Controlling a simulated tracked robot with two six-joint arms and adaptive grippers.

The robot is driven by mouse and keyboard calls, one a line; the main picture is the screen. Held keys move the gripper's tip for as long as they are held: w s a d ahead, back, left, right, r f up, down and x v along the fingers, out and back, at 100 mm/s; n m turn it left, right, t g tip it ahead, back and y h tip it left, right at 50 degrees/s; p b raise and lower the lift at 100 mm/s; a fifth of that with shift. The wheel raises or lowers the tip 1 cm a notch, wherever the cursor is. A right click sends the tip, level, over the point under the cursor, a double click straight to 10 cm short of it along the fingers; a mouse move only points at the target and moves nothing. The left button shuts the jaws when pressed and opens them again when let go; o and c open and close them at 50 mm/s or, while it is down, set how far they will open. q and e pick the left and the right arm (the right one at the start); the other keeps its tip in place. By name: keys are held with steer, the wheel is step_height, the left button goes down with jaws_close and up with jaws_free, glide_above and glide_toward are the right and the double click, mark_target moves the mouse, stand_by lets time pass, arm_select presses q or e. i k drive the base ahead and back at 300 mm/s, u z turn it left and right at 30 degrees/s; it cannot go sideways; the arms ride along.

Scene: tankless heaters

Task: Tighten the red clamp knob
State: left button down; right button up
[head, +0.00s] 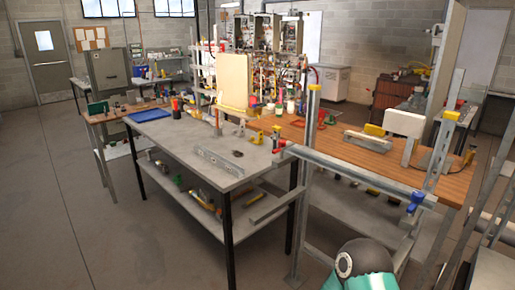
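A blue knob (416,198) sits at the rail's right end. Neither of my grippers is in the head view.
The grey workbench (165,140) carries a blue tray (149,114), a metal bar (220,163) and small tools. Upright metal posts with yellow caps (314,87) flank the rail. A wooden bench (345,150) stands behind it. The floor at left is clear.

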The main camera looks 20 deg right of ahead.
mark_target(282, 143)
steer(key=u, duration=0.45)
steer(key=i, duration=1.45)
steer(key=z, duration=1)
steer(key=i, duration=0.45)
steer(key=z, duration=0.35)
steer(key=k, duration=0.9)
steer(key=z, duration=0.2)
steer(key=i, duration=0.9)
steer(key=u, duration=0.1)
